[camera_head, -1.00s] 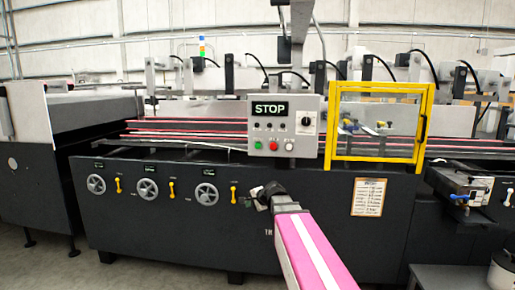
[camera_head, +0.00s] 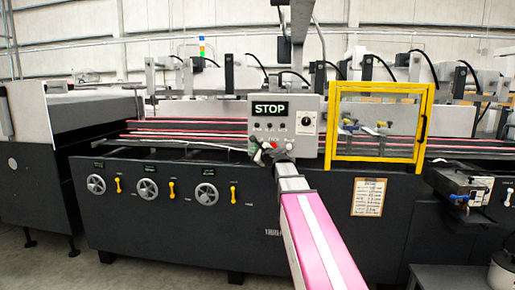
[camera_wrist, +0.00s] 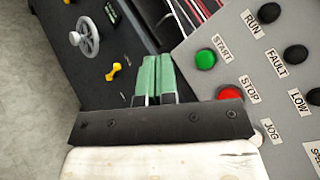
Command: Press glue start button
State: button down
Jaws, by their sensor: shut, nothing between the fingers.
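The grey control panel (camera_head: 287,105) shows a STOP sign at its top. In the wrist view, the green START button (camera_wrist: 206,59) is on the tilted panel (camera_wrist: 245,50), with the red STOP button (camera_wrist: 230,94) beside it. My gripper (camera_wrist: 156,60) is shut and empty, its green fingers side by side, left of the START button and apart from it in the picture. In the head view, my gripper (camera_head: 258,156) is at the panel's lower left and hides the green button. I cannot tell how far its tips are from the panel face.
A yellow-framed guard (camera_head: 425,125) stands right of the panel. Handwheels (camera_head: 207,194) and yellow levers (camera_head: 233,195) sit on the dark machine front, lower left. Dark RUN (camera_wrist: 269,12) and FAULT (camera_wrist: 296,54) lamps are near the START button. Grey floor lies in front.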

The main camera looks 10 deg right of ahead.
jog(key=w+d, duration=0.2)
jog(key=w, duration=0.6)
jog(key=shift+w+d, duration=0.15)
jog(key=shift+d, duration=0.15)
jog(key=shift+w, duration=0.1)
dwell(1.8)
jog(key=shift+w+d, duration=0.15)
jog(key=shift+w, duration=0.15)
jog(key=shift+w+d, duration=0.15)
jog(key=shift+w, duration=0.35)
dwell(0.9)
jog(key=shift+s+a, duration=0.3)
jog(key=shift+s, duration=0.6)
jog(key=s, duration=0.1)
jog(key=s+a, duration=0.1)
jog(key=s, duration=0.2)
jog(key=shift+s+a, duration=0.25)
jog(key=shift+s, duration=0.15)
